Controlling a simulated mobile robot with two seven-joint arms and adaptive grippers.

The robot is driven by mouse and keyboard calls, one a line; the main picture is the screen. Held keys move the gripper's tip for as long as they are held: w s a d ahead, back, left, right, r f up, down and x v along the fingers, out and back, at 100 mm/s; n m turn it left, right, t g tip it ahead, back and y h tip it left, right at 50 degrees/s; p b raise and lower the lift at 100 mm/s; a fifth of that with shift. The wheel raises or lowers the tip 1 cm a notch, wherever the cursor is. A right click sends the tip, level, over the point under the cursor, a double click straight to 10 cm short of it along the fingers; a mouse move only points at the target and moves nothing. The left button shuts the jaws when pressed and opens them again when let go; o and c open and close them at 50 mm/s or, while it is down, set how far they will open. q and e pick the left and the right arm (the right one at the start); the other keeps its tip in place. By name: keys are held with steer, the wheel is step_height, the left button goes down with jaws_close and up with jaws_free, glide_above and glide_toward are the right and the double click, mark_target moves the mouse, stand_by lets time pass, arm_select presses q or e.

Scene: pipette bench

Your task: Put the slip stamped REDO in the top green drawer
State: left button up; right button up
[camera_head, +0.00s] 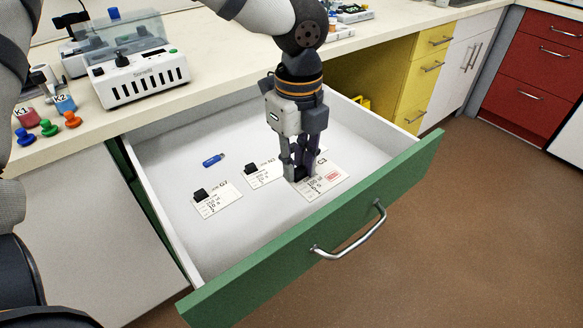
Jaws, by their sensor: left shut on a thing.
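The green-fronted drawer (330,225) is pulled open, with a white inside and a metal handle. My left gripper (300,175) points down into the drawer and is shut on the black clip of a white slip (323,186). That slip lies flat or very near the drawer floor, towards the front right. It bears a red stamp, too small to read surely, and its clip end is partly hidden by the fingers. Two other slips with black clips, a middle one (262,174) and a left one (217,201), lie in the drawer and show no red stamp. My right gripper is out of view.
A blue stick (214,160) lies in the drawer. On the bench (210,100) stand a white device (140,78), pots and coloured knobs (48,128). Yellow drawers (425,75) and red drawers (530,70) are further right. The drawer's front left floor is clear.

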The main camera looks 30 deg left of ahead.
arm_select(q)
steer(key=w+a+f, duration=0.1)
steer(key=w+f, duration=0.1)
steer(key=w+a+f+b, duration=0.1)
steer(key=w+f, duration=0.1)
steer(key=w+a+f, duration=0.1)
steer(key=w+f, duration=0.1)
steer(key=f, duration=0.1)
steer(key=shift+a+f+b, duration=0.1)
steer(key=shift+a+b, duration=0.2)
steer(key=shift+b, duration=0.05)
steer(key=f, duration=0.3)
steer(key=shift+w+a+f, duration=0.15)
steer(key=shift+w+f, duration=0.05)
steer(key=shift+f, duration=0.05)
steer(key=shift+r, duration=0.15)
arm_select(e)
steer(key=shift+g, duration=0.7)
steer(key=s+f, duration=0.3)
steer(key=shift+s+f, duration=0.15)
arm_select(q)
steer(key=o, duration=0.5)
steer(key=shift+f, duration=0.2)
steer(key=o, duration=0.5)
steer(key=shift+r, duration=0.1)
